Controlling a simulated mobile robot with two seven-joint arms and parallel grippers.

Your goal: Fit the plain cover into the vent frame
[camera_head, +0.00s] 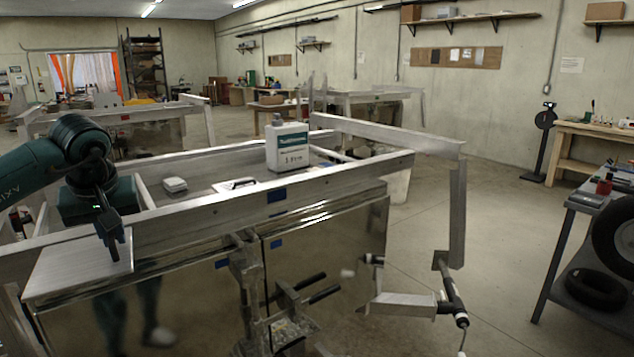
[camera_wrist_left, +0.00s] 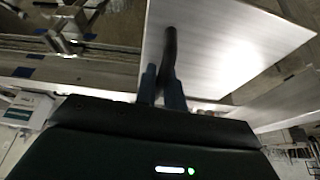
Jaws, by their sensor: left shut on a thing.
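My left gripper (camera_head: 115,258) points down over the near left corner of the aluminium trailer, with its fingers together. A flat, plain brushed-metal plate, which looks like the plain cover (camera_head: 75,266), lies at its fingertips, roughly level. In the left wrist view the cover (camera_wrist_left: 225,45) spreads out beyond the fingers of my left gripper (camera_wrist_left: 163,88), and a dark bar runs up from between them over the plate. The exact grip point is hidden. I cannot make out the vent frame for certain. My right gripper is in neither view.
The trailer's rail (camera_head: 335,177) runs across in front. A white jug (camera_head: 287,146), a small white box (camera_head: 175,185) and a flat dark-and-white item (camera_head: 235,185) stand behind it. A grey bench with tyres (camera_head: 597,288) is at right.

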